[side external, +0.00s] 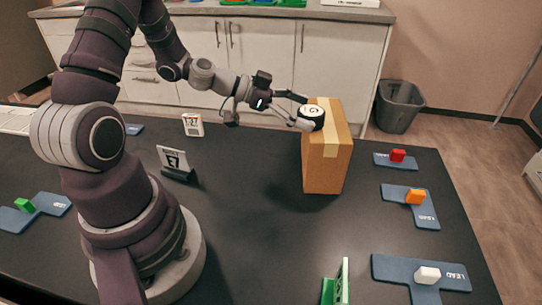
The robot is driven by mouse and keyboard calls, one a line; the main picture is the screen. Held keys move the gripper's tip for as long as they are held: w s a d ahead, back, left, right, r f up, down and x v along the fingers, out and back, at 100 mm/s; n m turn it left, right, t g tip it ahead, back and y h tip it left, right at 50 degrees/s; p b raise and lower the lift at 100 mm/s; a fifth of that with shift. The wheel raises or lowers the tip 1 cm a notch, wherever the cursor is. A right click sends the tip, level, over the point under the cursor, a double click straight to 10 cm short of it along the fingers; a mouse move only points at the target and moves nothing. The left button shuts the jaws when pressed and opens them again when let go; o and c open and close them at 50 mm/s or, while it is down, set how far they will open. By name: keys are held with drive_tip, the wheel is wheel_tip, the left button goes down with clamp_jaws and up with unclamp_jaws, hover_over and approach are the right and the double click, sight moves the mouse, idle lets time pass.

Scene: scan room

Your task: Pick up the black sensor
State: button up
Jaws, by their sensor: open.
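A round black piece with a white face and a dark mark (312,112), which looks like the black sensor, is at the upper left edge of a cardboard box (325,165). It appears to sit on the box top, though the contact under it is hidden. My gripper (302,111) reaches in from the left at the height of the box top. Its fingers are spread, one at the back and one at the front of the round piece. I cannot tell whether they touch it.
Blue plates with a red block (398,156), an orange block (415,197) and a white block (428,275) lie along the right of the black table (250,250). A green stand (336,285) is at the front. The table's middle is clear.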

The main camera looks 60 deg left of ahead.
sight(328, 117)
drive_tip(key=shift+x, duration=0.85)
drive_tip(key=c, duration=1.3)
drive_tip(key=r, duration=0.6)
drive_tip(key=w+r, duration=0.1)
drive_tip(key=r, duration=0.2)
drive_tip(key=w+f, duration=0.1)
drive_tip(key=f, duration=0.2)
drive_tip(key=w+f, duration=0.1)
drive_tip(key=f, duration=0.1)
drive_tip(key=w+f, duration=0.1)
drive_tip(key=f, duration=0.2)
drive_tip(key=shift+w+f, duration=0.1)
drive_tip(key=shift+f, duration=0.3)
